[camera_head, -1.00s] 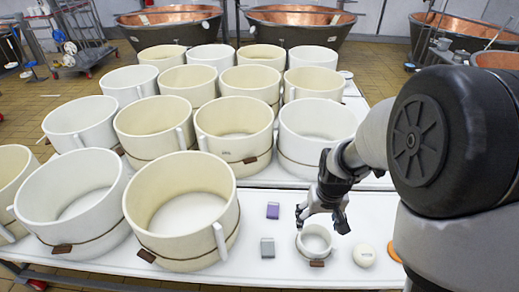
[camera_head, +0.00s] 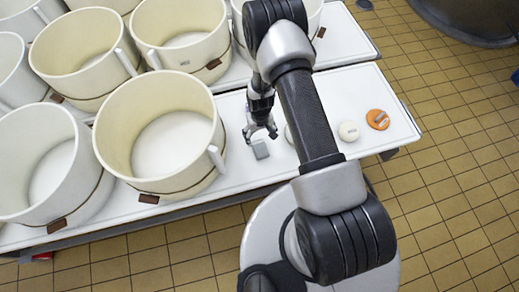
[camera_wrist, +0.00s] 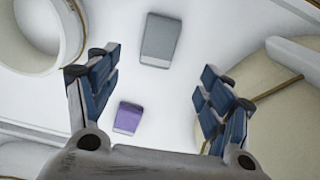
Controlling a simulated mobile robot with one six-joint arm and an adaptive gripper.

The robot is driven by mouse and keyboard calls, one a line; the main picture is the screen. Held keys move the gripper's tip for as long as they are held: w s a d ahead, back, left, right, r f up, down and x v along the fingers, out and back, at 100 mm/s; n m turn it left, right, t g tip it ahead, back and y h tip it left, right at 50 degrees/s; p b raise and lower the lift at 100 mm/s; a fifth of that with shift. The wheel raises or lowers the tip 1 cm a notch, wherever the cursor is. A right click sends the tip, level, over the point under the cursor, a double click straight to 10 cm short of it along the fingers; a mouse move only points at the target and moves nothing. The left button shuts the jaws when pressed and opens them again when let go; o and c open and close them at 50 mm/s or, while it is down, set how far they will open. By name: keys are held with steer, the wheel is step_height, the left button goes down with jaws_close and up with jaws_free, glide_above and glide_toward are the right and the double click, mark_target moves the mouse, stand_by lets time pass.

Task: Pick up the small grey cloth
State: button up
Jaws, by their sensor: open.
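The small grey cloth, a flat rectangular piece, lies on the white table (camera_head: 236,104) near its front edge (camera_head: 260,149). In the wrist view the cloth (camera_wrist: 161,40) lies beyond my fingertips, roughly between their lines and toward the top. My gripper (camera_head: 261,132) points down just behind the cloth in the head view. In the wrist view my gripper (camera_wrist: 160,65) has its blue-padded fingers wide apart with nothing between the pads. I cannot tell how high the fingertips are above the table.
A purple block (camera_wrist: 128,118) lies close to the cloth. A large cream vat (camera_head: 160,135) stands just left of it. A small white pot (camera_wrist: 45,35) stands on the other side. A round cream piece (camera_head: 348,131) and an orange disc (camera_head: 378,119) lie further right.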

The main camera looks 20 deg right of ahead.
steer(key=b, duration=0.2)
glide_above(260, 148)
step_height(260, 148, down, 6)
steer(key=shift+w, duration=0.1)
steer(key=f+b, duration=0.1)
steer(key=f, duration=0.4)
steer(key=shift+s+f+b, duration=0.1)
steer(key=shift+s+b, duration=0.1)
steer(key=shift+b, duration=0.15)
steer(key=shift+c, duration=0.5)
steer(key=c, duration=1)
steer(key=shift+c, duration=0.2)
